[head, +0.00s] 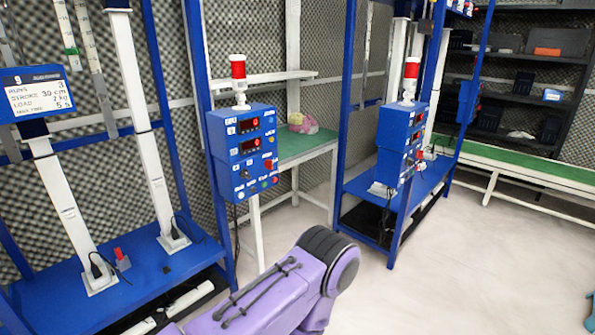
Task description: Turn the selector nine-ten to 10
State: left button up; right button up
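A blue control box (243,153) is mounted on a blue post at the centre left. It has two red digital displays, several small buttons, a red knob and a dark knob (245,174) on its lower front. The labels are too small to read, so I cannot tell which control is the selector nine-ten or where it points. A second similar blue box (402,142) stands further right on another rack. A purple arm link of mine crosses the bottom centre, well in front of the boxes. Neither of my grippers is in view.
A blue rack with white columns and a sign (38,93) marked 9 stands at left. A green-topped table (305,146) holds a pink and yellow item (302,123). Dark shelves (520,85) and a long green bench (515,165) are at right.

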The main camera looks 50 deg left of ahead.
aim_at(244, 172)
jog(key=u, duration=0.05)
jog(key=i, duration=0.85)
jog(key=u, duration=0.85)
jog(key=i, duration=0.55)
jog(key=u, duration=0.55)
